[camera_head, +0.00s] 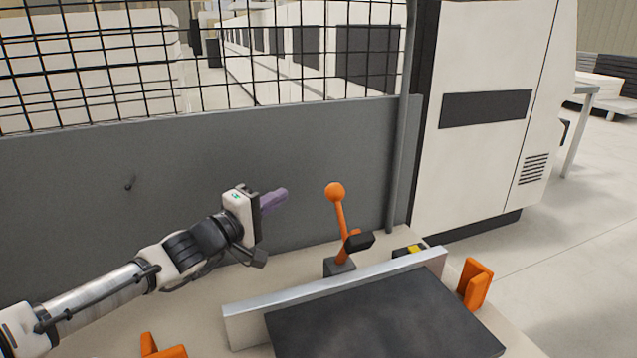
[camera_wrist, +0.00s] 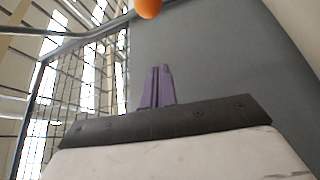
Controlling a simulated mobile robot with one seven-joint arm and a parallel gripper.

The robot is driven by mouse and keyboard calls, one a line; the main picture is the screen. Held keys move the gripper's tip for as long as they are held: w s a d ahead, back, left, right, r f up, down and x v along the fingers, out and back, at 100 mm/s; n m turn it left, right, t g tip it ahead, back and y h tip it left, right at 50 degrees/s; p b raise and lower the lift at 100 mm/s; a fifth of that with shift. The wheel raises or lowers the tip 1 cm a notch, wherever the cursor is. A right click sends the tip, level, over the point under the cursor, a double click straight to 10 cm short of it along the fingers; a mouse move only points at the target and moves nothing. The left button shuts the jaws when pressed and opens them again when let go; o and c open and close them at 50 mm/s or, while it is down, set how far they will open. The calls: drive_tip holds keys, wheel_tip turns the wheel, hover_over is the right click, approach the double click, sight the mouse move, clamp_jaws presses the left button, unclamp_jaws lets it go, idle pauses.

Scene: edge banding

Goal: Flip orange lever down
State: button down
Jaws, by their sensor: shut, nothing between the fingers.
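The orange lever (camera_head: 341,218) stands nearly upright on a dark base behind a metal fence bar, with a round orange knob at its top. A black part sticks out at its lower right. My gripper (camera_head: 284,194) has purple fingers, is shut and empty, and points right toward the lever from its left. It is apart from the lever, about level with the knob. In the wrist view the shut purple fingers (camera_wrist: 157,88) are in the middle, and the orange knob (camera_wrist: 148,7) is cut off by the top edge, beyond the fingertips.
A metal bar (camera_head: 335,294) and a dark panel (camera_head: 385,318) lie in front of the lever. Orange brackets (camera_head: 474,284) stand at the right and lower left. A grey wall (camera_head: 90,190) with wire mesh is behind. A white cabinet (camera_head: 485,120) stands at the right.

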drive_tip(key=shift+s, duration=0.15)
drive_tip(key=shift+d, duration=0.1)
drive_tip(key=w+d+p, duration=0.3)
drive_tip(key=w+d, duration=0.1)
drive_tip(key=d, duration=0.4)
drive_tip(key=shift+w, duration=0.3)
drive_tip(key=shift+d+r, duration=0.1)
idle(0.5)
